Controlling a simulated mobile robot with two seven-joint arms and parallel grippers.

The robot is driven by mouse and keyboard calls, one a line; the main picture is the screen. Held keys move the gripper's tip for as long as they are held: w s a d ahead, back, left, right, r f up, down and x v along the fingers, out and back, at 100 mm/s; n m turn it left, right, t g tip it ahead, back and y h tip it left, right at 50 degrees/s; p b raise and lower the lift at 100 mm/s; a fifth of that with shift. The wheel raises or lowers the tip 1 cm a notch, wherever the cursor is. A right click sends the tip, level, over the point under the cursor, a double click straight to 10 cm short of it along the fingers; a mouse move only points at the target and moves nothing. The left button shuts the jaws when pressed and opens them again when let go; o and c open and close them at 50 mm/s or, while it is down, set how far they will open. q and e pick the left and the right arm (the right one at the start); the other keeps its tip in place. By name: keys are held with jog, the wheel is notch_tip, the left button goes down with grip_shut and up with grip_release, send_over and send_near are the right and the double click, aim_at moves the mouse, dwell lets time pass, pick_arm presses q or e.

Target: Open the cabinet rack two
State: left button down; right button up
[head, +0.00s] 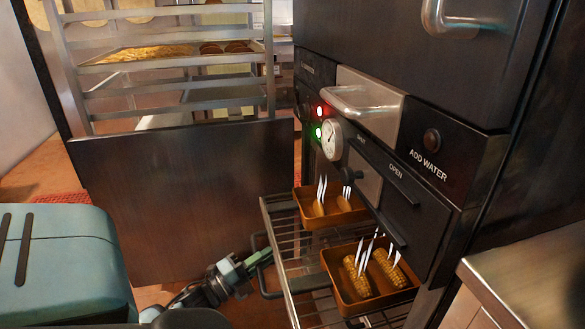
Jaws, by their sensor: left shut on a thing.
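The dark cabinet (443,222) stands at the right in the head view. A wire rack (292,255) sticks out of its lower part, pulled out to the left. Two orange-brown trays sit on the rack. The near tray (337,277) holds corn cobs with pale pointed pieces standing up, and the far tray (304,212) holds similar food. My left gripper (261,259) is at the rack's outer end, shut on its dark handle (267,293). The exact finger contact is small and partly hidden. My right gripper is out of view.
A tall tray trolley (180,190) with a dark lower panel stands behind the rack. A teal box with dark slots (70,255) is at the lower left. A metal counter (535,270) is at the lower right. A little brown floor shows between them.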

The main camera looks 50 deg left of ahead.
pick_arm(q)
jog(key=s+a, duration=0.4)
jog(key=s, duration=0.6)
jog(key=shift+s+a+p, duration=0.25)
jog(key=shift+s+p, duration=0.1)
jog(key=shift+p, duration=0.1)
jog(key=c, duration=1.4)
grip_release()
jog(key=s+f, duration=0.1)
jog(key=s, duration=0.6)
jog(key=shift+s+f, duration=0.2)
jog(key=shift+s, duration=0.15)
jog(key=shift+d+f, duration=0.1)
jog(key=shift+d, duration=0.05)
